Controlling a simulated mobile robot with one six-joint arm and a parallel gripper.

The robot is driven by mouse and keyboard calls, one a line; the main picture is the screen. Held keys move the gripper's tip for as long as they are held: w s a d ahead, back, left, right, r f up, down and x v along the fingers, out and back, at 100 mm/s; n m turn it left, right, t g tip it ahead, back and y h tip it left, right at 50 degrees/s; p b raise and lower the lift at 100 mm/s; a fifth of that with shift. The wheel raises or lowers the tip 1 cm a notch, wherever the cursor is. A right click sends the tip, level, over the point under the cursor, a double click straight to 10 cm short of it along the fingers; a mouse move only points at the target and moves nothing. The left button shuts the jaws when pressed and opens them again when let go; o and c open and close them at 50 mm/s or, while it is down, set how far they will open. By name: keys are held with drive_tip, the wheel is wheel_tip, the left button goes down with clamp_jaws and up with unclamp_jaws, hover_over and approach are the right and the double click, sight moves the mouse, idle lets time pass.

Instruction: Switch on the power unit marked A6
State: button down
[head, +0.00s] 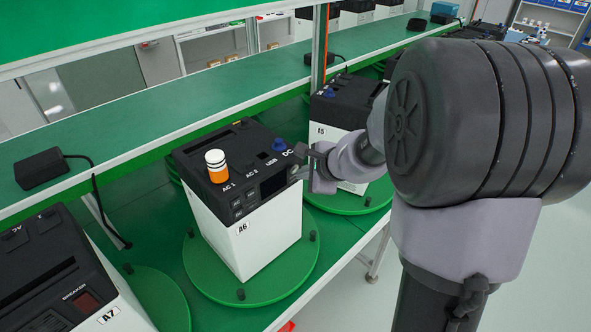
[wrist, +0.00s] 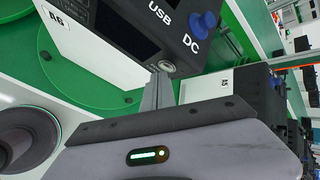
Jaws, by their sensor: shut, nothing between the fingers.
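The power unit marked A6 (head: 245,235) stands on a round green turntable (head: 256,286), a white box with a black top. Its black face shows AC 1, AC 2, USB and DC markings and a dark display (head: 273,184). In the wrist view the A6 unit (wrist: 97,52) fills the upper left, with a round silver button (wrist: 167,66) below the DC marking. My gripper (head: 298,173) is shut and empty at the unit's right front corner. In the wrist view my gripper's fingertips (wrist: 160,78) are right by the button; whether they touch it I cannot tell.
An orange-and-white cylinder (head: 217,167) and a blue knob (head: 279,145) stand on A6's top. Unit A7 (head: 60,285) is at the left front, and unit A5 (head: 340,110) is behind my gripper. A green shelf (head: 150,125) with a black adapter (head: 41,168) runs behind.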

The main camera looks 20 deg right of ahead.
drive_tip(key=shift+w+a, duration=0.1)
drive_tip(key=shift+w, duration=0.15)
idle(0.6)
drive_tip(key=shift+s+d+b, duration=0.25)
drive_tip(key=shift+s+b, duration=0.1)
drive_tip(key=shift+s, duration=0.35)
drive_tip(key=s, duration=0.1)
drive_tip(key=s+d, duration=0.1)
drive_tip(key=s, duration=0.1)
drive_tip(key=s+b, duration=0.1)
drive_tip(key=shift+s+d, duration=0.35)
drive_tip(key=shift+d, duration=0.05)
idle(0.3)
